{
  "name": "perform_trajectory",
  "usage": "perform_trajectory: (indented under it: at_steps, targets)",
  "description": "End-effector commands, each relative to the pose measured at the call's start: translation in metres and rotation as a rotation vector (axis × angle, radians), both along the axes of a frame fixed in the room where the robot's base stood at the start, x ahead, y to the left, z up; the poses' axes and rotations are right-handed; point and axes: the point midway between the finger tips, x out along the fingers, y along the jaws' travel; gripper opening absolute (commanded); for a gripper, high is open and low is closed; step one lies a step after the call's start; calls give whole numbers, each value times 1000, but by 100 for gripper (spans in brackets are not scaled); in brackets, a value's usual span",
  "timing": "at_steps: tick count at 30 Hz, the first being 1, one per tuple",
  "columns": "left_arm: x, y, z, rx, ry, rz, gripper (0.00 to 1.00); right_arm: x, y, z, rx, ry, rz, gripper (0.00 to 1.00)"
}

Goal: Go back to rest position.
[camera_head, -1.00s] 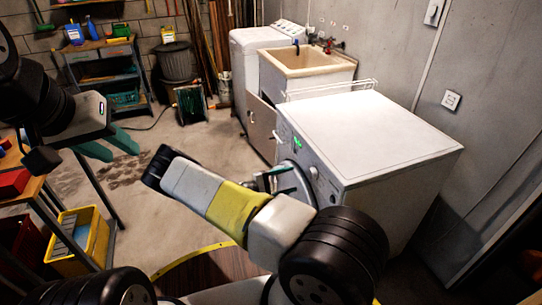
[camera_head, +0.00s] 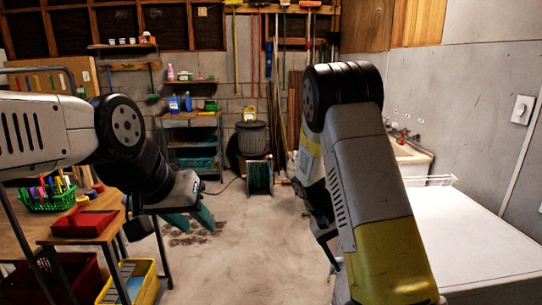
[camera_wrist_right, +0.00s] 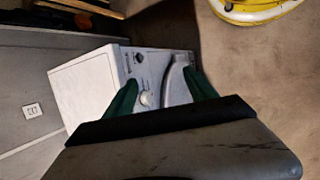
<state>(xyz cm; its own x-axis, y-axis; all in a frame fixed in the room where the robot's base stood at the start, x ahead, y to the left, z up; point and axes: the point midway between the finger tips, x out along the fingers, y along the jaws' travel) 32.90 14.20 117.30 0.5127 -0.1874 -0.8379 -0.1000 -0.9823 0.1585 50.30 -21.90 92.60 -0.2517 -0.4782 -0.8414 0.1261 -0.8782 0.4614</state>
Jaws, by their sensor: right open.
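My left gripper (camera_head: 190,219) shows in the head view, hanging over the floor beside the table at the left. Its green fingers stand apart with nothing between them. My right arm is raised across the centre right of the head view and hides most of its gripper there. In the right wrist view, my right gripper (camera_wrist_right: 160,92) is open and empty, its green fingers apart. The white washing machine (camera_head: 465,245) is right of my right arm; its body and control panel also show beyond the fingers in the right wrist view (camera_wrist_right: 88,82).
The table (camera_head: 75,217) at left holds a green basket (camera_head: 47,200) of coloured things and a red box (camera_head: 84,223). A yellow crate (camera_head: 130,284) stands below. The sink (camera_head: 412,160), shelf (camera_head: 190,145) and dark bin (camera_head: 253,138) are farther back. Floor between is clear.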

Motion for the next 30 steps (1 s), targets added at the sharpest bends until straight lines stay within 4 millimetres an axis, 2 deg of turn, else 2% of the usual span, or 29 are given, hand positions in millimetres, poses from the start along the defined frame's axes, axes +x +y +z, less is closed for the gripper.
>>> perform_trajectory:
  at_steps: [1, 8, 18, 24, 30]
  targets:
    - [0, 0, 0, 0, 0, 0, 36, -5, 4, 18, 61, -36, -17, 65]
    - [0, 0, 0, 0, 0, 0, 36, -34, 27, 88, 308, -191, -41, 65]
    - [0, 0, 0, 0, 0, 0, 36, -96, 53, 184, 574, -474, -1, 65]
    - [0, 0, 0, 0, 0, 0, 36, -139, 66, 225, 661, -651, 50, 65]
    - [0, 0, 0, 0, 0, 0, 36, -167, 74, 243, 693, -770, 91, 65]
